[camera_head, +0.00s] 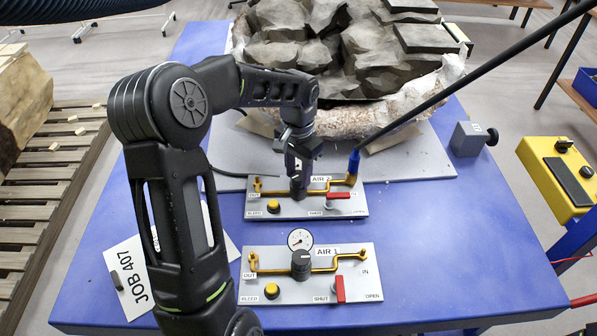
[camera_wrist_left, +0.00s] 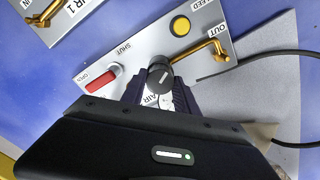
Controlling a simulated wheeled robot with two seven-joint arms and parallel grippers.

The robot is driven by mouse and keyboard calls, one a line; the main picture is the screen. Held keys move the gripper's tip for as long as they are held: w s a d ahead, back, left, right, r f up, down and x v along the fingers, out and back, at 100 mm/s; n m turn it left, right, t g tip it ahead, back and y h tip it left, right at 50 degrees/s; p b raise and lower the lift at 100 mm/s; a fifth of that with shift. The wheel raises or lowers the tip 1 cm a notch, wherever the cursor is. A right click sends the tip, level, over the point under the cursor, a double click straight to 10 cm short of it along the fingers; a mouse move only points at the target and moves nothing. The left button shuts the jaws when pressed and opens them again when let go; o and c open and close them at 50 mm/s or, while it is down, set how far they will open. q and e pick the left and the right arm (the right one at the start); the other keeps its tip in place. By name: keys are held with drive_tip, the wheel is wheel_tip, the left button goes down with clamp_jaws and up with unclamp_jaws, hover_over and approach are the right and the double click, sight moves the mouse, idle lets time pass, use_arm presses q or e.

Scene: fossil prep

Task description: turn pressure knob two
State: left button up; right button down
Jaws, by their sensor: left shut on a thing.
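The AIR 2 panel (camera_head: 258,208) is a grey plate on the blue table. Its black pressure knob (camera_head: 298,190) sits at the middle of the panel, partly hidden beneath my left gripper (camera_head: 298,172). In the left wrist view the knob (camera_wrist_left: 160,77) has a pale pointer line and stands between the fingers of my left gripper (camera_wrist_left: 160,95), which is shut on it. The gripper reaches down to it from above. No gauge shows on AIR 2 in the head view, where the gripper covers that spot. My right gripper is out of view.
AIR 2 has a red lever (camera_head: 338,196) and a yellow bleed button (camera_head: 273,207). The AIR 1 panel (camera_head: 320,290) lies nearer, with its own knob (camera_head: 300,264) and gauge (camera_head: 300,239). A large rock block (camera_head: 330,50) stands behind. A blue-tipped hose (camera_head: 354,162) joins AIR 2.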

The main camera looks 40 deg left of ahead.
use_arm(q)
clamp_jaws()
drive_tip(key=shift+m, duration=0.5)
drive_tip(key=m, duration=1.4)
drive_tip(key=shift+m+p, duration=0.3)
drive_tip(key=shift+m, duration=0.1)
